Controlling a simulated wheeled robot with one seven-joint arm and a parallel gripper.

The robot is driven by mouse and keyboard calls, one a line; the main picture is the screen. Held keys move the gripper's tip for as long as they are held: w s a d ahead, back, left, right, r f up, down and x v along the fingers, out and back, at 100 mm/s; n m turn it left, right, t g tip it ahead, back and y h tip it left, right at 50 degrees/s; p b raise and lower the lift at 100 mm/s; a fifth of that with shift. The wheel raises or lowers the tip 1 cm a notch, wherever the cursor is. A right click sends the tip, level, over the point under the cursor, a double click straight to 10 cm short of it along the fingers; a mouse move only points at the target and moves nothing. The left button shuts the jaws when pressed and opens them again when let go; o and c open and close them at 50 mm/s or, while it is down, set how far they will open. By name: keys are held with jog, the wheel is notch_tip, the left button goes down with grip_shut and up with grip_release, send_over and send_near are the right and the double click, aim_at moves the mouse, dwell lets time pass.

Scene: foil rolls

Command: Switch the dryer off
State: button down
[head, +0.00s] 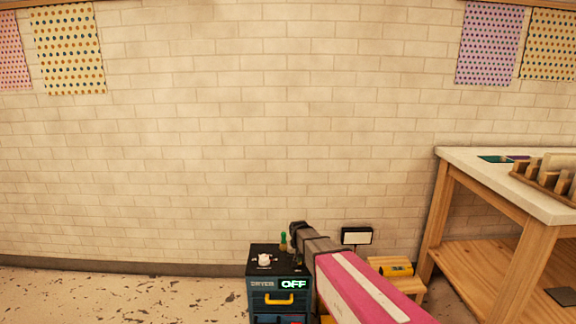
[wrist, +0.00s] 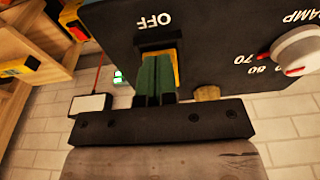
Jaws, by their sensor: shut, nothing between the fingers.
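The dryer (head: 258,284) is a dark blue cabinet against the wall, with a black top panel, a white dial and a yellow handle. Its front display (head: 293,284) reads OFF in lit green. In the wrist view the dark panel (wrist: 215,45) carries the word OFF, and an orange-yellow switch part (wrist: 177,68) shows in a slot below it. My gripper (wrist: 157,62) is shut and empty, its green fingers at that slot and partly hiding the switch. I cannot tell whether they touch it. In the head view my arm hides the panel's right side.
A white knob (wrist: 296,48) with a red pointer sits on the panel. A wooden workbench (head: 450,172) stands at right, with a wooden rack on top. A small wooden stool (head: 405,284) bears a yellow object. Open floor lies left of the dryer.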

jog(key=shift+f, duration=0.2)
jog(key=shift+r, duration=3.55)
jog(key=s+d+r+g, duration=0.1)
jog(key=s+d, duration=0.6)
jog(key=s, duration=0.4)
jog(key=s+d, duration=0.7)
jog(key=s, duration=0.5)
jog(key=shift+s+d+r+g, duration=0.15)
jog(key=shift+d+r+g, duration=0.1)
jog(key=shift+r+g, duration=0.15)
